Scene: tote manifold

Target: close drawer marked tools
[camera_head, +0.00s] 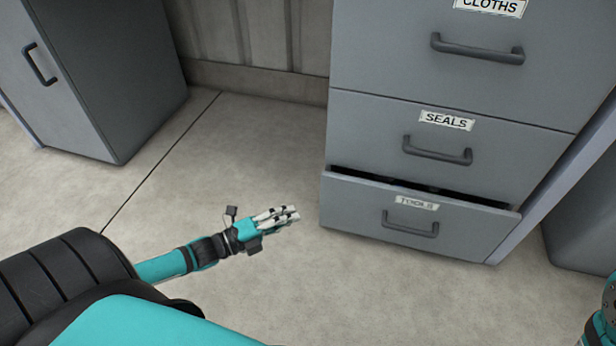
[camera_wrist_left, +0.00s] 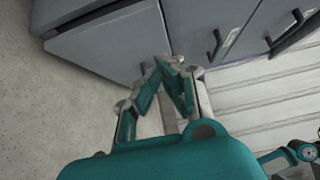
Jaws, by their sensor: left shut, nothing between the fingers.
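The drawer marked TOOLS (camera_head: 400,222) is the lowest drawer of the grey cabinet in the head view. It stands slightly open, with a dark gap along its top edge. Its dark bar handle (camera_head: 410,226) sits below the label. My left gripper (camera_head: 296,214) is just left of the drawer front, over the floor and apart from the drawer. In the left wrist view its fingers (camera_wrist_left: 168,66) are drawn together and empty, with grey cabinet faces beyond them. Part of my right arm shows at the right edge of the head view; its gripper is out of frame.
Above are the SEALS drawer (camera_head: 430,150) and the CLOTHS drawer (camera_head: 470,75), both looking shut. Another grey cabinet (camera_head: 100,80) stands at the back left. The floor (camera_head: 225,150) between the cabinets is clear. A grey unit (camera_head: 590,215) stands at the right.

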